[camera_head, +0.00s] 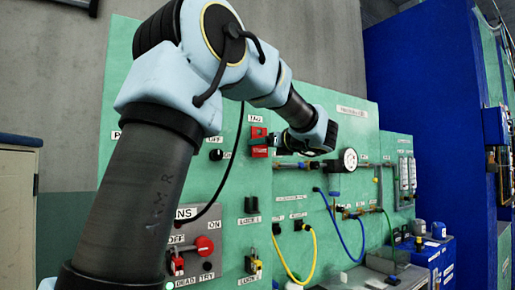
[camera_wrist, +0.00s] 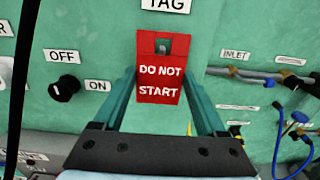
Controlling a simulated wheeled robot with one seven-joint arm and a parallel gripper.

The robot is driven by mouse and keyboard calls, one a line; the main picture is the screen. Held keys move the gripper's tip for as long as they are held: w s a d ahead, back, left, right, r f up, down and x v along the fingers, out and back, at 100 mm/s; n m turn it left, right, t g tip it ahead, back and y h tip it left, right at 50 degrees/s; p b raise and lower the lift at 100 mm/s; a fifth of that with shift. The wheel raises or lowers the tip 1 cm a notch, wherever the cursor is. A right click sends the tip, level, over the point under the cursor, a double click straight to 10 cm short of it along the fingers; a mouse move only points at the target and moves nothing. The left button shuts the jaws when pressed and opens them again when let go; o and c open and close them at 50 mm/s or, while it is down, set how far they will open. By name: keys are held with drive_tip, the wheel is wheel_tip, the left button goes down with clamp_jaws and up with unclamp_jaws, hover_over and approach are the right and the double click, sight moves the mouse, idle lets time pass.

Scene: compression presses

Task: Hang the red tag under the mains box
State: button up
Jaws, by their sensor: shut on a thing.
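The red tag (camera_wrist: 159,92), lettered DO NOT START, is upright against the green panel, just below the TAG label (camera_wrist: 166,4). A grey peg shows in the slot near its top. In the head view the tag (camera_head: 259,151) is partly covered by my gripper (camera_head: 264,142). My gripper is shut on the tag, with one green finger on each side of it. The mains box (camera_head: 209,262) is grey, low on the panel at left, with a red rotary handle (camera_head: 204,246). My arm partly covers the box, and the place under it is mostly out of view.
An OFF/ON knob (camera_wrist: 64,89) is left of the tag. Inlet pipework with a gauge (camera_head: 348,160) is to the right. Yellow (camera_head: 313,255) and blue (camera_head: 345,247) hoses hang below. Lock stations (camera_head: 251,265) stand right of the mains box.

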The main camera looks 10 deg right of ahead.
drive_tip(key=shift+s+d, duration=0.25)
drive_tip(key=shift+s, duration=0.3)
drive_tip(key=shift+v, duration=1.45)
drive_tip(key=shift+s+b, duration=0.1)
drive_tip(key=shift+b, duration=0.2)
drive_tip(key=shift+v, duration=2.5)
